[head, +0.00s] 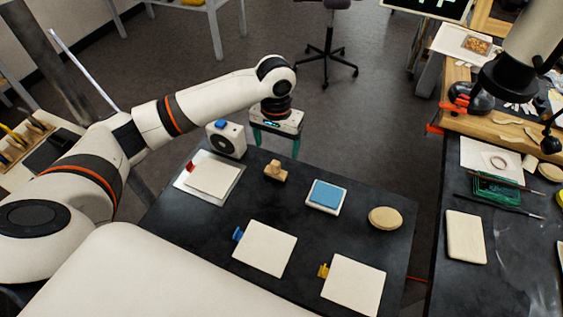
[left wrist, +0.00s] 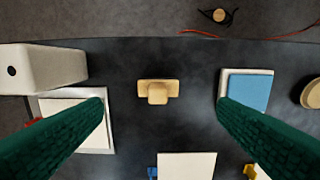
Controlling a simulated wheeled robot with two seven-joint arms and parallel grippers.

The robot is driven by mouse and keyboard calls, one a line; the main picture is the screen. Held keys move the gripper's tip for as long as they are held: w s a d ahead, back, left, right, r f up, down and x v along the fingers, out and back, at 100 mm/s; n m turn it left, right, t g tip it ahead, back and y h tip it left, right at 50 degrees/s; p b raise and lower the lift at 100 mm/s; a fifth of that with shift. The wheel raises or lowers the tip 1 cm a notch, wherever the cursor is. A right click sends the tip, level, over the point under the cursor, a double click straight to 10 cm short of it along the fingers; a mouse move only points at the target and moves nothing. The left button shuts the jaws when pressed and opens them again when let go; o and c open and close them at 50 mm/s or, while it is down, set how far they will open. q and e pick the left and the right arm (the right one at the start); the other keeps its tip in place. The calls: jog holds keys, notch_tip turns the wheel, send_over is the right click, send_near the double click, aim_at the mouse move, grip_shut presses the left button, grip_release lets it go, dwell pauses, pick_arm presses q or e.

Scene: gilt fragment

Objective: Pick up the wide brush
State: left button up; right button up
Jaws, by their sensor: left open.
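A small tan wooden piece with a wide block and a stubby handle (head: 276,170) stands on the dark table; it looks like the wide brush. It shows near the middle of the left wrist view (left wrist: 157,91). My left gripper (head: 275,146) is open and empty, with its green fingers pointing down above the table's far edge, behind the wooden piece in the head view. In the left wrist view the wooden piece shows between the two spread fingers, apart from both. My right gripper is not in view.
Around it are a white box (head: 226,139), a pale panel (head: 212,177), a blue pad (head: 325,195) in a white tray and a round tan disc (head: 385,218). Two cream panels (head: 265,248) (head: 353,285) lie nearer. A cluttered bench (head: 480,285) stands at right.

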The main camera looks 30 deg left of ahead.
aim_at(276, 170)
pick_arm(q)
jog(key=f, duration=0.2)
jog(key=s+f+p, duration=0.1)
jog(key=f, duration=0.2)
jog(key=shift+w+f, duration=0.1)
jog(key=shift+f, duration=0.2)
jog(key=shift+w+f, duration=0.1)
jog(key=shift+f, duration=0.25)
notch_tip(276, 170, down, 4)
jog(key=shift+a+r+p, duration=0.1)
jog(key=shift+r+p, duration=0.15)
jog(key=shift+p, duration=0.45)
jog(key=shift+f, duration=0.55)
jog(key=shift+c, duration=0.9)
jog(key=c, duration=0.9)
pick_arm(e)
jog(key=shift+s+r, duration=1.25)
